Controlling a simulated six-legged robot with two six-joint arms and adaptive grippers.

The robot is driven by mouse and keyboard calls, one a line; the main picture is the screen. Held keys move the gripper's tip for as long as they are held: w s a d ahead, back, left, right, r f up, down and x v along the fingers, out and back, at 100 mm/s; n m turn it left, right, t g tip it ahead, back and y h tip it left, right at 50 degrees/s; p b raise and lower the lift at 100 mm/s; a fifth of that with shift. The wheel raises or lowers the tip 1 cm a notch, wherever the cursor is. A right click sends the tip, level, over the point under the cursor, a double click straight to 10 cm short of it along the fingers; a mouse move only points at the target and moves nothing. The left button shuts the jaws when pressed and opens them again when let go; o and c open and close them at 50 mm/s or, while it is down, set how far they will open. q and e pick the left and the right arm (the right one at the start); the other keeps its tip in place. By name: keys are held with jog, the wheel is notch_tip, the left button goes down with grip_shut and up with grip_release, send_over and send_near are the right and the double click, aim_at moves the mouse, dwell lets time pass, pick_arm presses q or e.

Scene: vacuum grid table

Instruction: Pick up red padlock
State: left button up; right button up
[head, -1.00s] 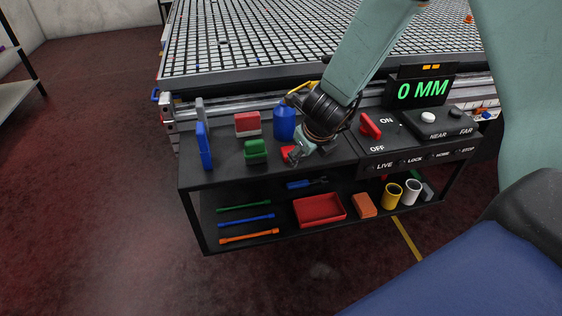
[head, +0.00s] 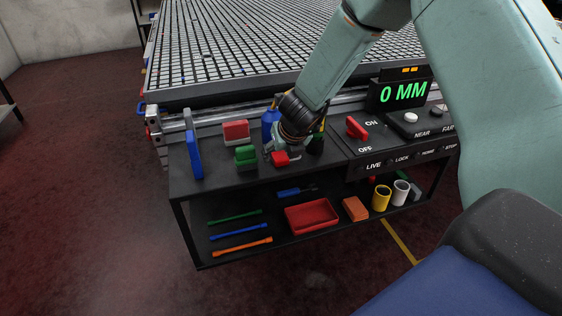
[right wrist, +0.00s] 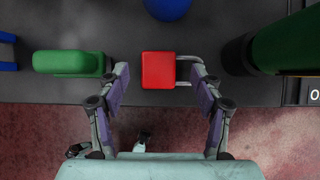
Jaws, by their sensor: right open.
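The red padlock (head: 281,158) lies on the black top shelf of the cart, near its front edge. In the right wrist view the red padlock (right wrist: 158,70) shows a square red body with a grey shackle pointing right. My right gripper (head: 281,151) is over it in the head view. In the right wrist view my right gripper (right wrist: 159,72) is open, with one finger on each side of the padlock. The left finger is apart from the body; the right finger is close to the shackle, and I cannot tell whether they touch. My left gripper is not in view.
A green block-like object (right wrist: 72,62) stands left of the padlock, and a dark green cylindrical object (right wrist: 285,50) stands right. A blue bottle (head: 269,126) is behind. A control panel with a red switch (head: 356,128) is to the right. A red tray (head: 312,217) sits below.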

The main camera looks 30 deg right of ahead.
aim_at(281, 157)
jog(key=shift+x, duration=0.75)
jog(key=shift+s+a+r, duration=0.1)
jog(key=shift+c, duration=0.2)
jog(key=c, duration=1.3)
jog(key=shift+r, duration=0.1)
notch_tip(281, 157, up, 10)
jog(key=p, duration=0.7)
jog(key=shift+f, duration=0.2)
